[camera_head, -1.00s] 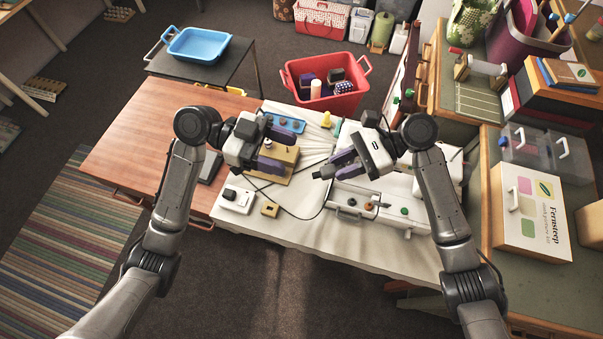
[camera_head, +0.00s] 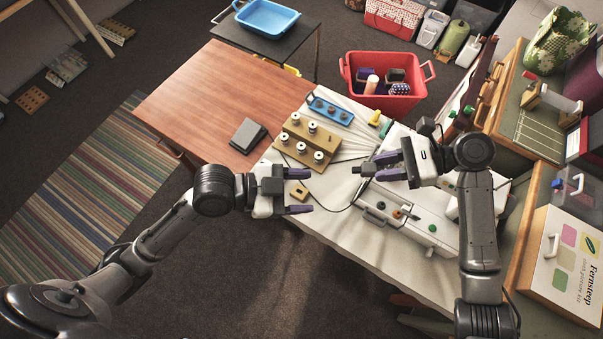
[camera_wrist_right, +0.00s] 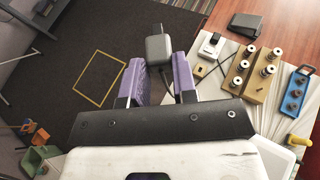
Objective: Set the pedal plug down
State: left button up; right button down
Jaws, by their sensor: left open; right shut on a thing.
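The pedal plug (camera_head: 364,169) is a small dark grey block with prongs and a thin dark cable. My right gripper (camera_head: 377,167) is shut on it above the cloth, just left of the white sewing machine (camera_head: 419,216). In the right wrist view the plug (camera_wrist_right: 158,48) sits between the purple fingers, prongs pointing away. My left gripper (camera_head: 301,191) is open and empty, near the cloth's front left edge, above a small tan block (camera_head: 298,193). The dark foot pedal (camera_head: 248,135) lies on the brown table. A white switch box (camera_wrist_right: 209,43) shows in the right wrist view.
A tan spool board (camera_head: 294,146) with several spools and a blue tray (camera_head: 330,109) lie behind the grippers. A red basket (camera_head: 382,98) stands behind. Bare cloth (camera_head: 345,232) lies at the front; the brown table (camera_head: 199,92) is mostly clear.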

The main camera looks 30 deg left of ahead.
aim_at(369, 168)
pick_arm(q)
jog(key=w+d+n, duration=0.1)
jog(key=w+d, duration=0.1)
jog(key=w, duration=0.1)
jog(key=w+d+n+t, duration=0.1)
jog(key=w+d, duration=0.2)
jog(key=w+d+n+t, duration=0.1)
jog(key=w+d, duration=0.2)
jog(key=shift+w+d+r, duration=0.1)
jog(key=shift+d+r, duration=0.15)
jog(key=shift+r, duration=0.1)
dwell(0.4)
jog(key=c, duration=0.9)
grip_shut()
pick_arm(e)
jog(key=c, duration=1.2)
grip_release()
jog(key=o, duration=0.4)
